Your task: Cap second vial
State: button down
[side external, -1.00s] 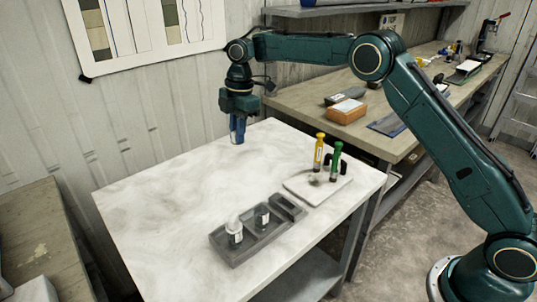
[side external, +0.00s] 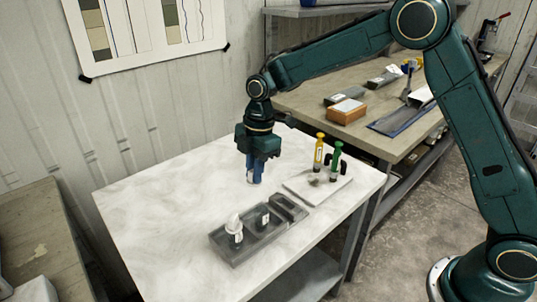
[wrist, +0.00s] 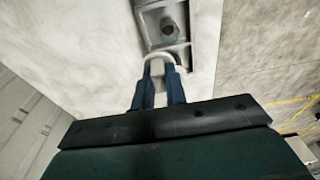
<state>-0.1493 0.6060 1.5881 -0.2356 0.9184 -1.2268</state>
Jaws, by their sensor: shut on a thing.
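My gripper (side external: 257,176) hangs above the white table, behind the grey tray (side external: 230,254), with its blue fingers shut on a small white cap (side external: 250,178). In the wrist view the cap (wrist: 158,60) shows as a pale rounded piece between the fingertips. One vial (side external: 236,230) stands in the tray's left compartment with a white cap on it. A second vial (side external: 264,217) stands in the middle compartment with a dark top and no white cap visible. The wrist view shows a dark round vial top (wrist: 168,27) in the tray, just beyond the held cap.
The tray's right compartment (side external: 290,207) looks dark. The table's left side is clear.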

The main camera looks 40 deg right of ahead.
jog(key=shift+s+f, duration=0.2)
jog(key=shift+s, duration=0.35)
jog(key=shift+s+f, duration=0.2)
jog(key=shift+s, duration=0.35)
jog(key=shift+f, duration=0.15)
notch_tip(320, 180, down, 6)
jog(key=shift+f, duration=0.25)
dwell(2.3)
jog(key=c, duration=0.9)
grip_release()
jog(key=shift+o, duration=0.2)
jog(key=shift+r, duration=0.15)
notch_tip(320, 180, up, 7)
dwell(0.9)
